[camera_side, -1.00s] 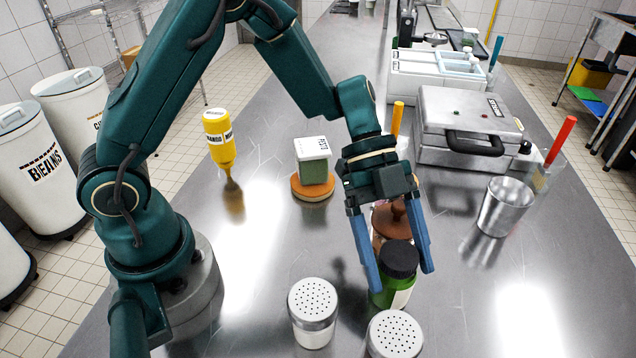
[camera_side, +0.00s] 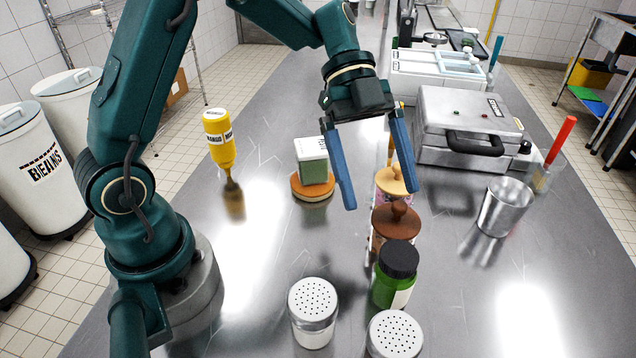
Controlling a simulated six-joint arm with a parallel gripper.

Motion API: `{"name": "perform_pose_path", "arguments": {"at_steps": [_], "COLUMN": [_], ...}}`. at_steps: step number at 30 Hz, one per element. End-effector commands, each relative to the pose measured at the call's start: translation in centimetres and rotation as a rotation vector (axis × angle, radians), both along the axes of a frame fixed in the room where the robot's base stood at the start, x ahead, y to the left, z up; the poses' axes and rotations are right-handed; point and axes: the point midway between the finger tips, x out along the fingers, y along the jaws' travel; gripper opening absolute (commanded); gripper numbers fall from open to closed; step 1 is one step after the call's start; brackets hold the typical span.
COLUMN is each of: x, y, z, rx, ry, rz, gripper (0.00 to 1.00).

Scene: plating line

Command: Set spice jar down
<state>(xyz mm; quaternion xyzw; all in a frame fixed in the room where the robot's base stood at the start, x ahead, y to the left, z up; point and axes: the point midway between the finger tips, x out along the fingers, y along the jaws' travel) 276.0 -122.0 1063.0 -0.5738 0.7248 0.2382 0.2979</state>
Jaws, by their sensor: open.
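The spice jar looks to be the green jar with a black lid (camera_side: 393,278). It stands upright on the steel counter toward the front, with a pale label patch low on its right side. My gripper (camera_side: 381,198) is open, with its two blue fingers spread and nothing between them. It is above and behind the green jar, apart from it, near a tan knobbed lid (camera_side: 397,181). A brown knobbed lid (camera_side: 396,219) sits just behind the green jar, and the body under it is mostly hidden.
Two shakers with perforated tops (camera_side: 313,310) (camera_side: 394,336) stand in front. A metal cup (camera_side: 504,207) and a grill press (camera_side: 474,128) are at right. A green-and-white box on a round orange base (camera_side: 313,186) and a yellow bottle (camera_side: 219,138) are left. The counter's centre-left is clear.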

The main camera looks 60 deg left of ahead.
Motion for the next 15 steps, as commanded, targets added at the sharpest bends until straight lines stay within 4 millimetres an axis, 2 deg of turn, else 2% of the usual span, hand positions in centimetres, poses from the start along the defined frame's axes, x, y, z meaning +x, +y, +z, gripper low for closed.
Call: {"name": "perform_pose_path", "arguments": {"at_steps": [4,8,11,15], "x": [0.2,-0.4,-1.7,-4.3], "y": [1.0,1.2,1.4,2.2], "z": [0.9,1.5,2.0,2.6], "rx": [0.003,0.049,0.146,0.323], "ry": [-0.001,0.029,0.085,0.169], "rz": [0.001,0.046,0.155,0.418], "gripper": [0.96,0.96,0.96,0.96]}}
